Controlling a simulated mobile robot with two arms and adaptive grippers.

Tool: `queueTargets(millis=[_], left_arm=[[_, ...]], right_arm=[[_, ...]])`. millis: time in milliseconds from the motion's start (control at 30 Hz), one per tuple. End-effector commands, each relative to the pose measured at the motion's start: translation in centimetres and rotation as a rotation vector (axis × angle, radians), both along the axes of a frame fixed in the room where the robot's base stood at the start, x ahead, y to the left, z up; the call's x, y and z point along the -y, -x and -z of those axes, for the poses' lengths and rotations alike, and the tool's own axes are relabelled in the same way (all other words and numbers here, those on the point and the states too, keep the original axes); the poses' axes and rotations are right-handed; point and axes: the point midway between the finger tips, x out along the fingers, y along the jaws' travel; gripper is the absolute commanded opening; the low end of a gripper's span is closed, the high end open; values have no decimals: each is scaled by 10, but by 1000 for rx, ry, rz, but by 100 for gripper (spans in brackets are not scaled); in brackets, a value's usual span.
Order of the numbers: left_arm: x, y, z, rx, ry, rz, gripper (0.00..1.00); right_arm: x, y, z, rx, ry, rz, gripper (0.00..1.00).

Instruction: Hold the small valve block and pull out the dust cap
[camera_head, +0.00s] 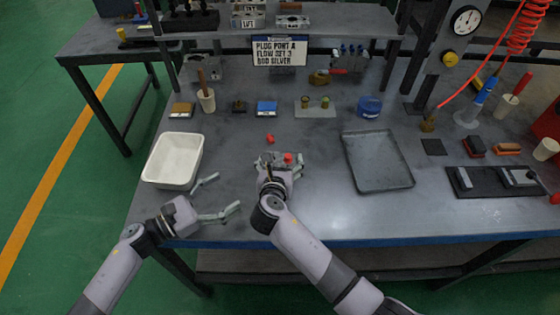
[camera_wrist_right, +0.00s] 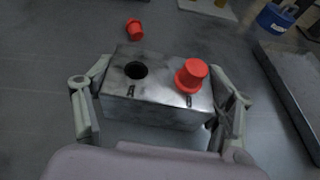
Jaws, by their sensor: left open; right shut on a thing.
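The small silver valve block (camera_head: 274,157) is on the bench, held between the fingers of my right gripper (camera_head: 281,160). In the right wrist view the block (camera_wrist_right: 150,106) has an open dark hole on the left of its top. A red dust cap (camera_wrist_right: 192,75) sits on the right of its top; it also shows in the head view (camera_head: 288,157). A second red cap (camera_wrist_right: 135,28) lies loose on the bench just beyond the block, also visible in the head view (camera_head: 270,139). My left gripper (camera_head: 226,196) is open and empty, left of and nearer than the block.
A white bin (camera_head: 150,176) stands at the left and a grey tray (camera_head: 378,184) at the right. A sign (camera_head: 279,51) hangs from the shelf. Several small parts line the back. A dark mat (camera_head: 490,187) with metal pieces lies far right.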

Motion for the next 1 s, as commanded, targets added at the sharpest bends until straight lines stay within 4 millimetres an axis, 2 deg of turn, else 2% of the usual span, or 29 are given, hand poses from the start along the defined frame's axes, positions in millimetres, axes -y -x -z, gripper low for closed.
queueTargets(millis=[167, 200, 500, 867, 1000], left_arm=[[0, 0, 0, 0, 0, 0, 80], [0, 0, 0, 0, 0, 0, 80], [0, 0, 0, 0, 0, 0, 80], [0, 0, 0, 0, 0, 0, 80], [0, 0, 0, 0, 0, 0, 80]], right_arm=[[0, 0, 0, -1, -1, 0, 26], [0, 0, 0, -1, -1, 0, 79], [0, 0, 0, -1, 0, 0, 99], [0, 1, 0, 0, 0, 0, 100], [-2, 13, -4, -1, -1, 0, 100]])
